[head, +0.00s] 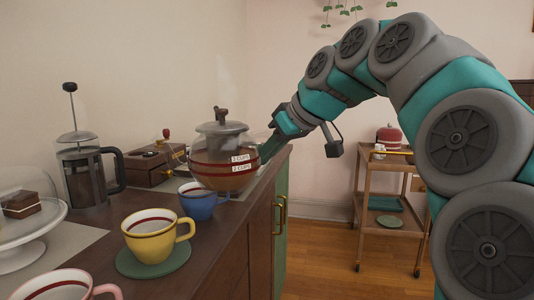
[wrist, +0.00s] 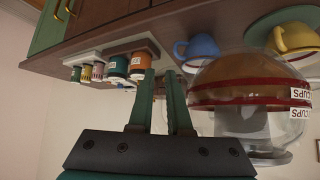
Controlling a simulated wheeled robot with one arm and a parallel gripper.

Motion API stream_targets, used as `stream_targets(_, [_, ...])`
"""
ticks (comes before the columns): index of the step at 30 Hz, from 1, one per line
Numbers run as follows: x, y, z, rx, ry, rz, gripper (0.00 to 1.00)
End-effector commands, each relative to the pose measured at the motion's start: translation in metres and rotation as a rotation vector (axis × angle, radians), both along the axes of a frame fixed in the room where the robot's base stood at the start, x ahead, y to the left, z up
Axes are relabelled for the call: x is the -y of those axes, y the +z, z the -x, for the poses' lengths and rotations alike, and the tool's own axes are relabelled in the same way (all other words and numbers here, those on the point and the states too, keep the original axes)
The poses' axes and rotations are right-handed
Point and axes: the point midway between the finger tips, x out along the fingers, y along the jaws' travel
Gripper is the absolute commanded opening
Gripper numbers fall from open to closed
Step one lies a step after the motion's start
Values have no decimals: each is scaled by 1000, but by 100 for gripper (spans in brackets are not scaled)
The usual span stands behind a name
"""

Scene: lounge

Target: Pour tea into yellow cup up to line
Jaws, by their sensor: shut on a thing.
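The glass teapot (head: 225,172) holds brown tea and has a grey lid, red bands and cup-mark labels. It looks upright at the counter's right edge, behind the blue cup; I cannot tell whether its base touches the counter. It also shows in the wrist view (wrist: 245,92), which is upside down. My gripper (head: 268,148) is at the teapot's right side, shut on its handle, which is mostly hidden; its fingers show in the wrist view (wrist: 163,85). The yellow cup (head: 152,243) stands upright on a green coaster (head: 127,265), with a red line inside and no tea visible.
A blue cup (head: 198,207) stands between teapot and yellow cup. A pink-handled cup (head: 62,288), cake stand (head: 30,228), French press (head: 85,175) and wooden box (head: 150,168) crowd the left. Several tins (wrist: 117,65) show in the wrist view. A trolley (head: 385,165) stands right.

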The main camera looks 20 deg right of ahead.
Motion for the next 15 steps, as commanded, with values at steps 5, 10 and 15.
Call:
stream_targets(5, [-1, -1, 1, 4, 8, 1, 0])
stream_targets(10, [-1, -6, 1, 4, 7, 4, 0])
stream_targets(15, [0, -10, 1, 5, 7, 9, 0])
